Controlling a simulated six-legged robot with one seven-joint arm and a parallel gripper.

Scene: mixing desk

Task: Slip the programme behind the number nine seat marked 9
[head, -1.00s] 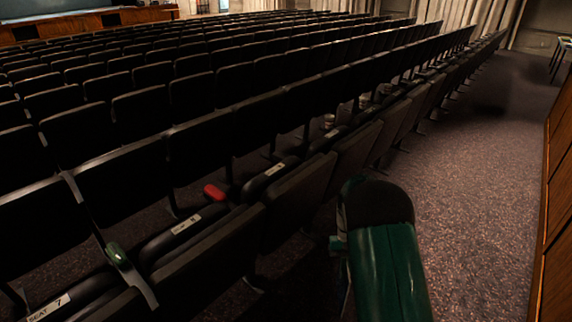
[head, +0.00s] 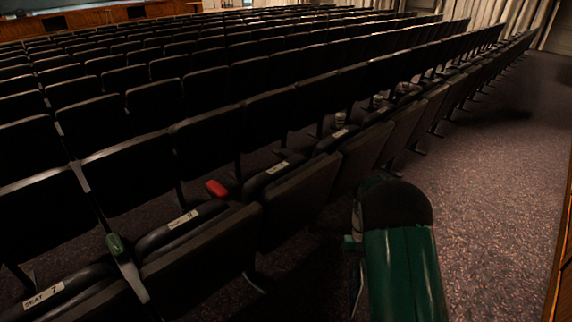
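A row of dark folding seats runs from lower left to upper right in the head view. A pale tag reading SEAT 7 (head: 43,294) is at lower left. Further along the row are a second tag (head: 183,219), a third tag (head: 277,167) and a fourth tag (head: 340,133), too small to read surely. By order, the third would mark the number nine seat (head: 300,200), but I cannot read its number. I cannot make out the programme. My green arm shows at lower right; my gripper's fingers are not visible.
A red object (head: 217,188) lies beside the row between the second and third tags. A green object (head: 115,244) sits on a seat divider. More seat rows (head: 200,90) fill the left and back. Open carpet (head: 490,190) lies right, bounded by a wooden panel (head: 563,250).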

